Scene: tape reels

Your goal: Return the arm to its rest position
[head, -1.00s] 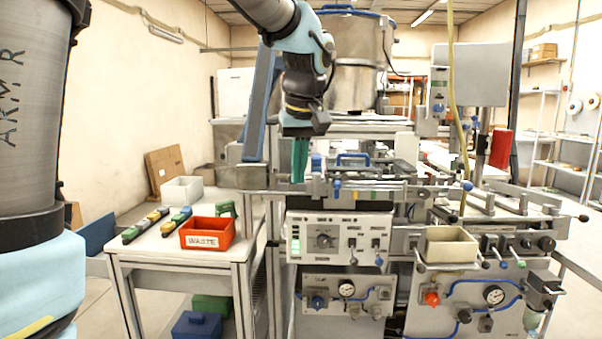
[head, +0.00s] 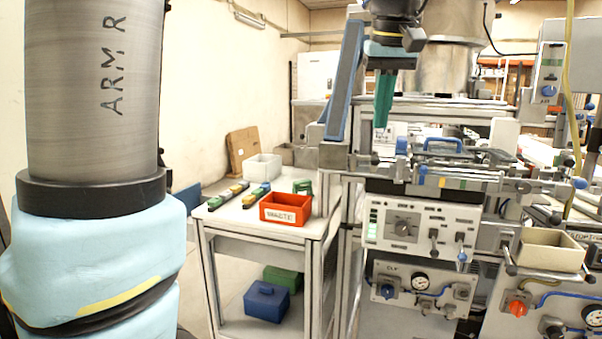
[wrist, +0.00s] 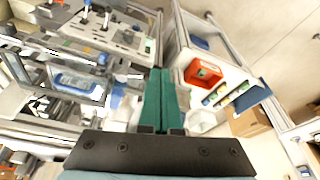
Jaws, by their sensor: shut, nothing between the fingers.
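My gripper (head: 381,122) shows at the upper middle of the head view, with green fingers pointing down. It is shut and empty, in front of the metal drum and above the left end of the machine (head: 410,220). In the wrist view my gripper (wrist: 160,72) also shows its two green fingers pressed together with nothing between them. The upper part of my arm is cut off by the top of the head view.
A side table (head: 222,226) on the left bears a red WASTE bin (head: 286,208), a white bin (head: 262,167) and several small coloured reels or blocks. Blue (head: 267,301) and green boxes sit on its lower shelf. A beige tray (head: 549,250) is at the machine's right.

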